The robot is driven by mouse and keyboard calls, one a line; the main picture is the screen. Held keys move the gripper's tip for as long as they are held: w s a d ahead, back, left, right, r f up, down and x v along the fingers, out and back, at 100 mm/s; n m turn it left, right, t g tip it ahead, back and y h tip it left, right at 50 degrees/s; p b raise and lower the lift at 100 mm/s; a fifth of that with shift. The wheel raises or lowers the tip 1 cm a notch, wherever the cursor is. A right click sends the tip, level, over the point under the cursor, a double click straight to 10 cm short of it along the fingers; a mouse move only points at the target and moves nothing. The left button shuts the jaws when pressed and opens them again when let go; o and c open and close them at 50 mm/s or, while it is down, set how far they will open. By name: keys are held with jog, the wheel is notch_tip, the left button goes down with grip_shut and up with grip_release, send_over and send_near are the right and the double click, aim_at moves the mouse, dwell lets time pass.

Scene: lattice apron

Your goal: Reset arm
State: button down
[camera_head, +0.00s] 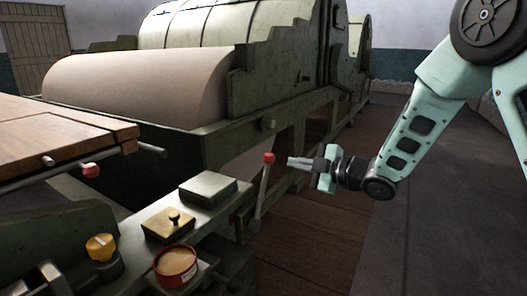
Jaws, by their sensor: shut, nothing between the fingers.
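My gripper (301,163) is at the end of my pale green arm, which reaches in from the right. Its fingers are shut with nothing between them and point left. The fingertips are close to the red knob (269,158) of an upright lever (263,188) on the green machine. A small gap seems to show between fingertips and knob; the depth between them is hard to tell.
The machine (200,140) with a large pale roller (135,88) fills the left and centre. Bare floor (430,215) lies to the right.

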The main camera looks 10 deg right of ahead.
jog(key=s+a+f+m+g+h, duration=0.2)
jog(key=s+m+g+h, duration=0.4)
jog(key=s, duration=1.3)
jog(key=s+a+f+m+g+h, duration=0.25)
jog(key=s+m+g+h, duration=0.35)
jog(key=s, duration=1.2)
notch_tip(320, 180, up, 23)
jog(key=s+d+p, duration=0.1)
jog(key=p, duration=2.2)
jog(key=shift+s+f+m+y, duration=0.2)
jog(key=shift+s+m+y, duration=0.1)
jog(key=shift+m+y, duration=0.1)
